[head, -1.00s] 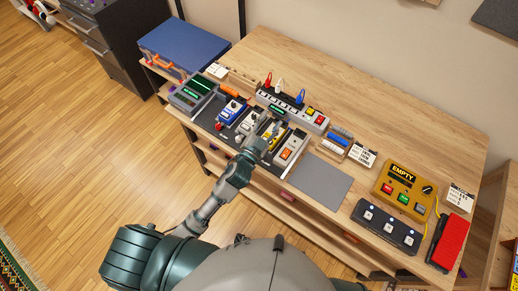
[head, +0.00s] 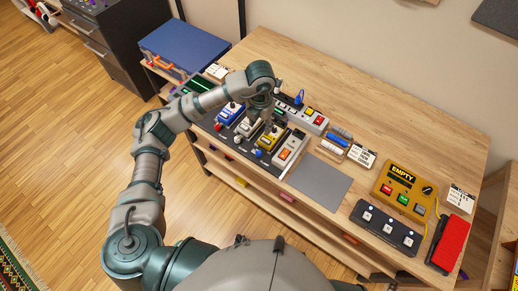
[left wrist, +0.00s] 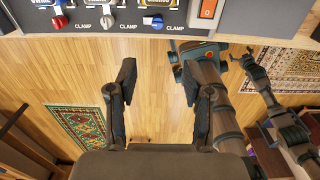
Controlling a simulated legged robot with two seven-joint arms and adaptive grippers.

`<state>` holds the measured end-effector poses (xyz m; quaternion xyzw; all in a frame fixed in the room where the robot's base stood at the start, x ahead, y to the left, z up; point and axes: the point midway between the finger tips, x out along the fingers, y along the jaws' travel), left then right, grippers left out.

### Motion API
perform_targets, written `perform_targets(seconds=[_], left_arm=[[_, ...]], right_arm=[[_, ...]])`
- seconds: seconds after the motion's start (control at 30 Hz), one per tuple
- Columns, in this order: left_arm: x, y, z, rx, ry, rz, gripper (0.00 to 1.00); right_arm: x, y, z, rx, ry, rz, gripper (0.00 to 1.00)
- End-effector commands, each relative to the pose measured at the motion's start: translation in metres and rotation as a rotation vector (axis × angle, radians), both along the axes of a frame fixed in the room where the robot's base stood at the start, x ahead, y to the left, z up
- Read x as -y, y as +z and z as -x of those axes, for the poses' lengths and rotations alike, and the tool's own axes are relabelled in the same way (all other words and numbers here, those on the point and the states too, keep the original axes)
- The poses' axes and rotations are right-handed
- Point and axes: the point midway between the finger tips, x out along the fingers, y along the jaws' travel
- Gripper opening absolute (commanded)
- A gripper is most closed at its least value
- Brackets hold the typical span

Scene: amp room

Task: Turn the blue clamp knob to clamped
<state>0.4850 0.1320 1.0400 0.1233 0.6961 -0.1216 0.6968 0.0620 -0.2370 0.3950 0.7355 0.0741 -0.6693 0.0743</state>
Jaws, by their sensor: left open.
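The blue clamp knob (head: 258,154) sits at the front edge of the pedal board, below the yellow pedal (head: 268,138). My left gripper (head: 268,123) is over the board around the yellow pedal, pointing down. In the left wrist view its two fingers (left wrist: 157,72) are spread with nothing between them, and the blue knob lies beyond the fingertips.
A white clamp knob (left wrist: 107,21) and a red clamp knob (left wrist: 58,22) are beside it. A grey unit with an orange switch (head: 287,152) stands right of the yellow pedal. A power strip (head: 312,117) is behind. A grey mat (head: 320,178) is bare.

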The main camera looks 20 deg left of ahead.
Motion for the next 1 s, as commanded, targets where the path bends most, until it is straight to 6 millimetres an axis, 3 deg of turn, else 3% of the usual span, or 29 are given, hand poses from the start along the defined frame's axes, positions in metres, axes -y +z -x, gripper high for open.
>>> perform_targets(seconds=[0.17,0.7,1.0], left_arm=[[-0.006,-0.023,0.000,-0.005,0.004,-0.003,0.50],[-0.003,-0.145,0.001,-0.006,0.001,-0.002,0.50],[-0.004,-0.172,0.000,-0.003,0.000,0.001,0.50]], right_arm=[[-0.002,0.000,0.001,-0.002,0.000,0.002,1.00],[-0.001,-0.001,0.008,-0.007,0.001,0.004,1.00],[0.000,-0.001,0.009,-0.007,0.000,0.004,1.00]])
